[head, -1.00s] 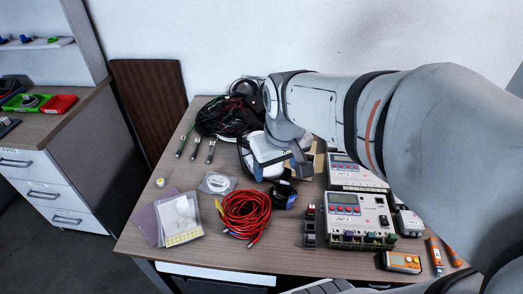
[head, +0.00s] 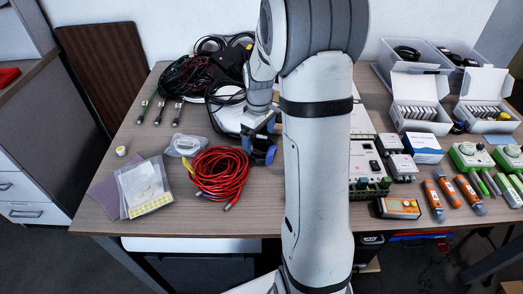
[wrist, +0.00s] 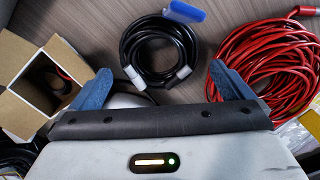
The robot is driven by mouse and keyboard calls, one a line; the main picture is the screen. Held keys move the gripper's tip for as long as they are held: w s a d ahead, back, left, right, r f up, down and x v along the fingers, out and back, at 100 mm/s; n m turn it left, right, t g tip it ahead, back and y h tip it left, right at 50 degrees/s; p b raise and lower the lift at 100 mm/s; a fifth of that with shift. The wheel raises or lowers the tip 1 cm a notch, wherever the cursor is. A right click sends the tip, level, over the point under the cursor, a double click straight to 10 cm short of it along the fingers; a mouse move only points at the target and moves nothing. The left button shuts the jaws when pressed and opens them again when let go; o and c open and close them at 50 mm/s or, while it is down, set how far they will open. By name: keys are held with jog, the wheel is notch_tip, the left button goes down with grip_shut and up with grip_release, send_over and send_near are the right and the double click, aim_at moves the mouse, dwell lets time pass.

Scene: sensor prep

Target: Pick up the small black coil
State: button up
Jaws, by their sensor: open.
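The small black coil (wrist: 150,38) lies on the wooden table in the wrist view, with pale connector ends and a blue tag at its top. My gripper (wrist: 160,69) is open, its two blue fingers spread wide, one to each side of the coil's lower part in the picture. Nothing is between the fingers in their grip. In the head view my gripper (head: 262,143) is low over the table beside the red cable, and it and my arm mostly hide the coil there.
A coiled red cable (wrist: 262,50) lies close right of the coil in the wrist view. An open cardboard box (wrist: 20,98) stands at left, with something dark inside. In the head view, a tangle of black cables (head: 190,85) lies behind, and instruments and bins (head: 420,62) fill the right.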

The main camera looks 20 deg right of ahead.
aim_at(260, 146)
notch_tip(260, 146, down, 5)
jog(key=shift+d+r, duration=0.1)
jog(key=shift+r, duration=0.1)
jog(key=c, duration=0.8)
jog(key=shift+r, duration=0.1)
